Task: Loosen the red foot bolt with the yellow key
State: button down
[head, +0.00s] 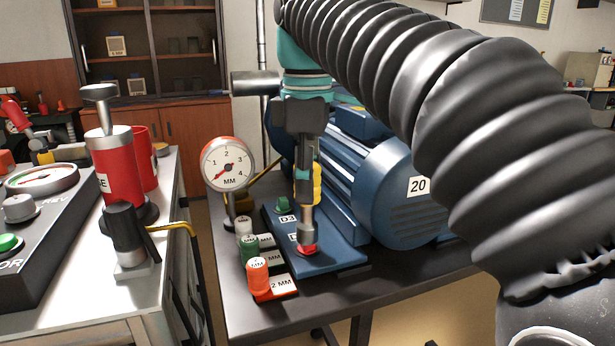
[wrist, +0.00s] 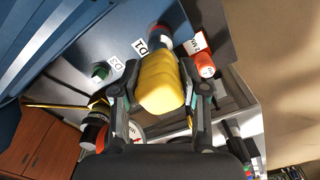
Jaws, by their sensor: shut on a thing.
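My gripper (head: 303,172) is shut on the yellow key, whose yellow handle (head: 317,184) shows between the fingers. In the wrist view the thick yellow handle (wrist: 160,85) fills the gap between both fingers. The key stands about upright, its grey shaft (head: 307,226) pointing down. The red foot bolt (head: 307,249) is at the front of the blue motor foot (head: 335,257), directly under the shaft's lower end. The two appear to meet, but I cannot tell how deeply they are engaged. The blue motor (head: 375,190) marked 20 stands behind and to the right.
A dial gauge (head: 228,165) stands left of the foot, its needle at the lower left. Colour-topped shim pieces, including an orange one (head: 258,272) marked 2 MM, line the foot's left side. A green bolt (wrist: 100,71) is near the D3 label. A cart with a red cylinder (head: 117,170) is left.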

jog(key=shift+f+b, duration=0.35)
jog(key=shift+f, duration=0.4)
dwell(0.4)
jog(key=c, duration=0.5)
grip_release()
jog(key=shift+c, duration=0.2)
